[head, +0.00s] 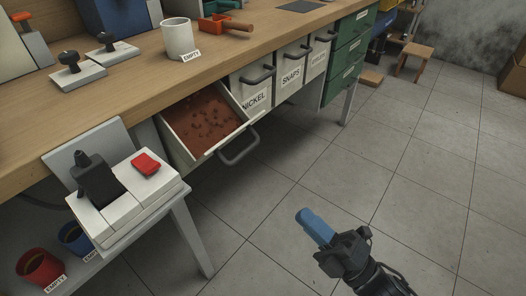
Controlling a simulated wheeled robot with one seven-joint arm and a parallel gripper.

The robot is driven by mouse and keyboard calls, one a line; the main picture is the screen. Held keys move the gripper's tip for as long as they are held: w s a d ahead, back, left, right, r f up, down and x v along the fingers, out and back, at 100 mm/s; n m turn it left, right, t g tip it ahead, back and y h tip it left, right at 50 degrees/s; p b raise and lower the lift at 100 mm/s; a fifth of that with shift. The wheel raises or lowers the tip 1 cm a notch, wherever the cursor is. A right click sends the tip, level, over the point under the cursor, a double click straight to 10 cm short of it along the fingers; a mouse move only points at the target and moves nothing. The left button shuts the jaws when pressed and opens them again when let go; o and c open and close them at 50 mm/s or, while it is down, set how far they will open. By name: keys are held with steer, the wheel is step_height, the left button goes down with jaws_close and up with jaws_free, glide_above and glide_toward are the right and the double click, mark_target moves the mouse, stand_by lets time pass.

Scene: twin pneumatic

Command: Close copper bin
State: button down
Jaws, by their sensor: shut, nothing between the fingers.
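One bin (172,143) under the workbench is pulled out, with small dark pieces on a copper-brown inside. I see no label reading copper; its front face is turned out of sight. Its grey handle (240,150) sticks out at the front right of the bin. My gripper (306,217), with blue fingers, is shut and empty. It is over the floor, below and to the right of the handle in the picture, clearly apart from it.
Closed bins labelled nickel (255,94), snaps (291,76) and another (318,61) line the bench to the right, beside green drawers (347,57). A small side table (187,207) with a white device stands left of the open bin. The tiled floor (400,190) is clear.

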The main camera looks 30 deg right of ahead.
steer(key=x, duration=1.4)
steer(key=shift+w+r, duration=0.15)
steer(key=shift+r, duration=0.05)
steer(key=shift+r, duration=0.1)
